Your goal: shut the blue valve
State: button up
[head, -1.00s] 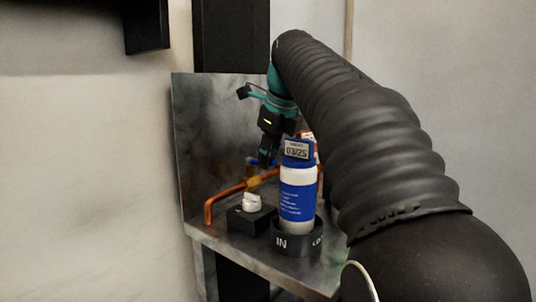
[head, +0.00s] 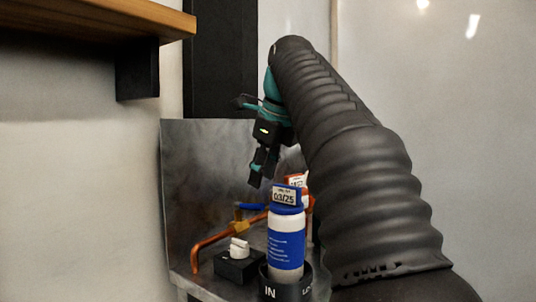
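The blue valve handle (head: 251,206) is a small blue lever on a brass valve body (head: 240,227), set in a copper pipe (head: 212,244) in the head view. The lever lies roughly level and partly shows behind the blue and white cartridge. My gripper (head: 256,178) points down above the valve, apart from the lever, with a visible gap below its fingers. The fingers are dark and small here, and I cannot tell how far apart they are.
A blue and white cartridge (head: 286,243) with a date tag stands in a dark holder (head: 300,285) marked IN. A white knob on a black box (head: 238,264) is left of it. A metal back panel (head: 205,165) stands behind. A wooden shelf (head: 95,18) is at upper left.

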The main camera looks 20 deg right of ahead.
jog(key=shift+v, duration=2.3)
